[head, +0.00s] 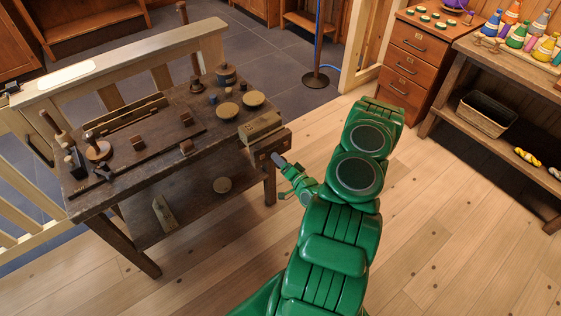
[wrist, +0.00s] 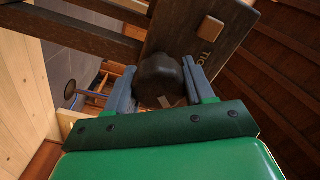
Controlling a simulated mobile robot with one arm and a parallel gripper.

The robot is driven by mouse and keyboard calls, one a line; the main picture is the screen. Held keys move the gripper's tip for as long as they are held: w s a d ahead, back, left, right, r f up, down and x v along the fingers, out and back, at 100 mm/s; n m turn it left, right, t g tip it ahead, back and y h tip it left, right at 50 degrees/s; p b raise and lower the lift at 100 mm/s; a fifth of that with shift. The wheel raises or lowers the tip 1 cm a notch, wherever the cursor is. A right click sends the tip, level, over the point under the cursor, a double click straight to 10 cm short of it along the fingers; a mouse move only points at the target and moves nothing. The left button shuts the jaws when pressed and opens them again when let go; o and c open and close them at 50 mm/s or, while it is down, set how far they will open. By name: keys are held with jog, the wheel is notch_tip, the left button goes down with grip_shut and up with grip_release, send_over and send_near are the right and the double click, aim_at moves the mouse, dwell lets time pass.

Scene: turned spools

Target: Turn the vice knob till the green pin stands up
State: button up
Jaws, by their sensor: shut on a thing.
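The vice (head: 262,128) sits at the right end of the dark workbench. Its face (wrist: 225,45) fills the upper middle of the wrist view, with a square wooden peg end (wrist: 210,28) and part of some lettering. The dark, rounded knob (wrist: 158,72) is in front of this face and has a pale mark low on it. My gripper (head: 280,161) reaches the bench end from the right. Its two blue-grey fingers (wrist: 160,88) are shut on the knob, one on each side. I cannot make out a green pin in either view.
The workbench (head: 165,165) carries spools, dishes and small blocks. A lower shelf (head: 190,205) holds a disc and a block. A pale railing (head: 130,65) runs behind it. Wooden floor (head: 420,230) is open to the right, before a drawer cabinet (head: 405,65) and side table.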

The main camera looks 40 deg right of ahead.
jog(key=o, duration=1)
jog(key=shift+c, duration=0.2)
jog(key=shift+s, duration=0.15)
jog(key=s, duration=0.7)
jog(key=shift+s, duration=0.25)
